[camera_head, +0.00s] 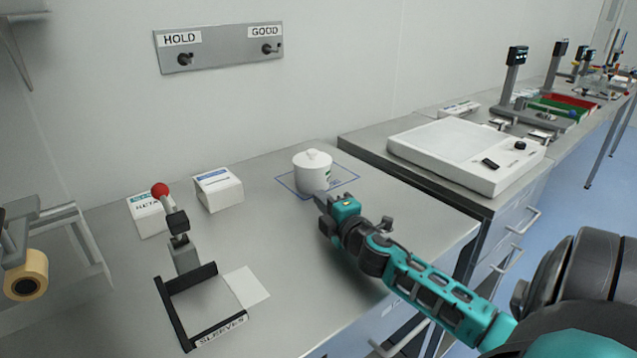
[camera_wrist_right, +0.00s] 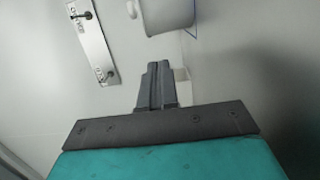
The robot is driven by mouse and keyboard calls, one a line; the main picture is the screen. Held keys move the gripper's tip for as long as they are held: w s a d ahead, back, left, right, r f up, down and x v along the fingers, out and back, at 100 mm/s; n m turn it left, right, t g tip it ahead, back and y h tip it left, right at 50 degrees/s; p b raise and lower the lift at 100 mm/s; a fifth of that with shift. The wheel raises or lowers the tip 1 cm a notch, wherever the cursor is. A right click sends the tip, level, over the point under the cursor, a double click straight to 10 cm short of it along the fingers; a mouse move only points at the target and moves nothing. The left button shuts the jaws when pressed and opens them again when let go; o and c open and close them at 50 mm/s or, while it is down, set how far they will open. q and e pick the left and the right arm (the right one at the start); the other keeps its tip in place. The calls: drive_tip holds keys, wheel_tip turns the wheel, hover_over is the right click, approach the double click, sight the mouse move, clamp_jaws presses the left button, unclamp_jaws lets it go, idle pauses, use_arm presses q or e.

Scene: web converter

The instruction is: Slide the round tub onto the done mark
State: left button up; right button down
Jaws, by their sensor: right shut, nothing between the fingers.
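The round tub (camera_head: 312,172) is white with a knobbed lid and stands upright on the steel bench. It stands within the blue outlined mark (camera_head: 345,180), whose lines show around it; the text on the mark is partly hidden. My right gripper (camera_head: 321,203) is shut and empty, just in front of the tub, with a small gap seeming to lie between them. In the right wrist view the shut fingers (camera_wrist_right: 156,85) point toward the tub (camera_wrist_right: 166,14), which is cut off by the top edge. My left gripper is not in view.
Two white boxes (camera_head: 218,189) stand left of the tub. A lever fixture (camera_head: 184,252) and a black sleeves frame (camera_head: 200,305) are at the front left. A white flat device (camera_head: 465,150) is on the bench to the right. A hook board (camera_head: 220,47) hangs on the wall.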

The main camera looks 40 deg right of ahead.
sight(311, 176)
drive_tip(key=x, duration=0.4)
drive_tip(key=shift+w, duration=0.25)
drive_tip(key=d, duration=0.1)
drive_tip(key=w+d, duration=0.1)
drive_tip(key=d, duration=0.1)
drive_tip(key=shift+w, duration=0.3)
drive_tip(key=shift+w+d, duration=0.15)
drive_tip(key=shift+d, duration=0.1)
